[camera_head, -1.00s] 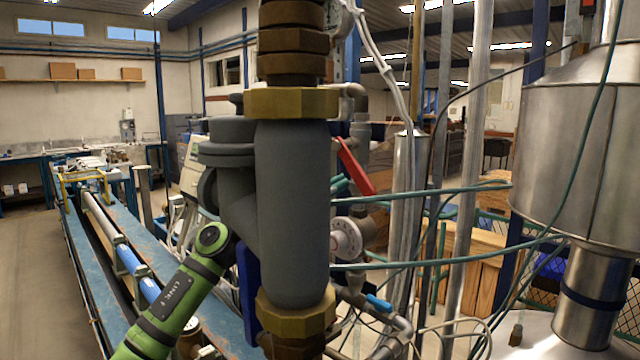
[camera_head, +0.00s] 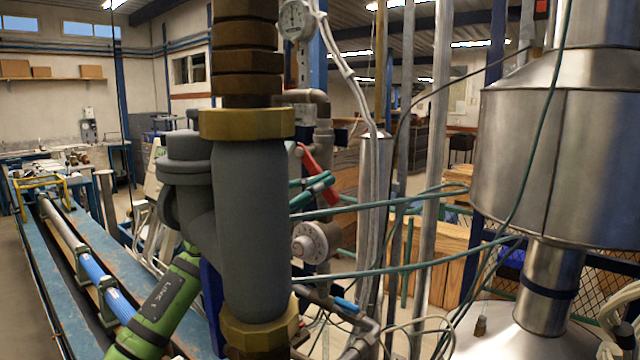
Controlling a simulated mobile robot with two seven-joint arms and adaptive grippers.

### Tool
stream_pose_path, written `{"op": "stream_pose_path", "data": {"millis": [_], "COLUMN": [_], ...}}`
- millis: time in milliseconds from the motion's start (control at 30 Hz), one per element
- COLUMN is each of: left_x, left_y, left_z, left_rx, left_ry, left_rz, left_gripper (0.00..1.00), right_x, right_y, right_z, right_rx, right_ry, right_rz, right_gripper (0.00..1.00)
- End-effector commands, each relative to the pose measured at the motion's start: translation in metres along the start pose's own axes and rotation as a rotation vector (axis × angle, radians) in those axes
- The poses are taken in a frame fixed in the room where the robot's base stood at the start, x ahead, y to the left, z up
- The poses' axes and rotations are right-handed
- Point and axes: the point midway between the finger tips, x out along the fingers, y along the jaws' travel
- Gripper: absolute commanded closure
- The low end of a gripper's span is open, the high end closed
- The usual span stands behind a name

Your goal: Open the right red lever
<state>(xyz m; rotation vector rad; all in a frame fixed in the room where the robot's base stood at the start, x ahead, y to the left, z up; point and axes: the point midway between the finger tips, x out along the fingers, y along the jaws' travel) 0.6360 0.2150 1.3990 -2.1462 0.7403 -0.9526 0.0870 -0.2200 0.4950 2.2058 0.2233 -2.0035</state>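The red lever (camera_head: 309,160) slants down to the right from a grey pipe fitting, just right of the large grey valve body (camera_head: 252,220). My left arm, green with black bands, rises from the bottom left and passes behind that valve body. Teal and black finger parts of my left gripper (camera_head: 322,188) come out on the right of the valve body. They overlap the lower part of the red lever; whether they touch it I cannot tell. The rest of this gripper is hidden, and its opening is not clear. My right gripper is not in view.
The valve body and its brass nuts (camera_head: 247,124) stand close in front. A round white dial (camera_head: 315,242) and a small blue handle (camera_head: 346,305) sit below the lever. Teal hoses (camera_head: 385,204) run across to the right, near a large steel vessel (camera_head: 560,150).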

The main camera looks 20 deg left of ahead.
Motion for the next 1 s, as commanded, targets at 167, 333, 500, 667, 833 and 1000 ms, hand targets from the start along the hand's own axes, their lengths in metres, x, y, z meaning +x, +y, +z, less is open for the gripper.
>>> {"op": "stream_pose_path", "data": {"millis": [167, 333, 500, 667, 833, 1000], "left_x": [-0.0006, -0.0012, -0.0020, -0.0031, -0.0046, -0.0072], "left_y": [0.0001, 0.0003, 0.0007, 0.0009, 0.0013, 0.0005], "left_z": [0.0013, 0.0021, 0.0032, 0.0049, 0.0071, 0.0105], "left_rx": [0.005, 0.013, 0.026, 0.040, 0.061, 0.108], "left_ry": [-0.002, -0.003, -0.003, -0.005, -0.006, -0.006], "left_rz": [0.005, 0.012, 0.022, 0.034, 0.052, 0.088], "left_gripper": [1.00, 1.00, 1.00, 1.00, 1.00, 1.00], "right_x": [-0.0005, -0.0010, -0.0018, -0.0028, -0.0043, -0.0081], "right_y": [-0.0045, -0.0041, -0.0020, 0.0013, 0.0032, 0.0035], "right_z": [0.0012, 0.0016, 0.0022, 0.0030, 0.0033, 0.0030], "right_rx": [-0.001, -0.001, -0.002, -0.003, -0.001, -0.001], "right_ry": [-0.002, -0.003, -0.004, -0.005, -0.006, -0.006], "right_rz": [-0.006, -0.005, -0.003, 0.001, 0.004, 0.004], "right_gripper": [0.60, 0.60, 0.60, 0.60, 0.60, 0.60]}}
